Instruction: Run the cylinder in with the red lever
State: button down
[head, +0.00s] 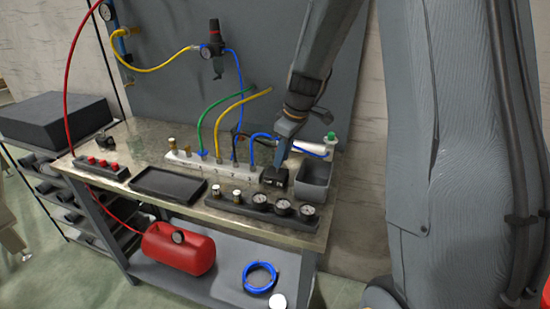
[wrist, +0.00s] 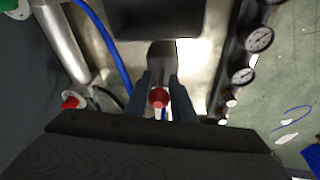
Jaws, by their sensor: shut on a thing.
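My gripper (wrist: 160,99) is shut on the red knob of the lever (wrist: 158,97), with one finger on each side of it. The lever stands by a small dark valve block (wrist: 162,52), which in the head view (head: 275,176) sits at the right of the bench, below my gripper (head: 281,158). The silver cylinder (wrist: 62,42) lies to the left in the wrist view, with a green part at one end and a red part (wrist: 70,102) near the other. In the head view the cylinder (head: 312,147) is partly hidden by my arm. Its rod position is not clear.
A grey bin (head: 314,184) stands right of the valve block. A strip of round gauges (head: 284,208) runs along the front edge. A white manifold (head: 207,166) with hoses lies behind, and a black tray (head: 170,185) lies left. A blue hose (wrist: 108,40) passes near the cylinder.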

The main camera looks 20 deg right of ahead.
jog(key=shift+s+d+f+b, duration=0.25)
jog(key=shift+s+d+b, duration=0.1)
jog(key=shift+d, duration=0.1)
jog(key=shift+f, duration=0.1)
dwell(1.0)
jog(key=c, duration=1.5)
grip_release()
jog(key=shift+c, duration=0.2)
jog(key=shift+w, duration=0.1)
jog(key=b+v, duration=0.1)
jog(key=v, duration=0.7)
jog(key=shift+b, duration=0.3)
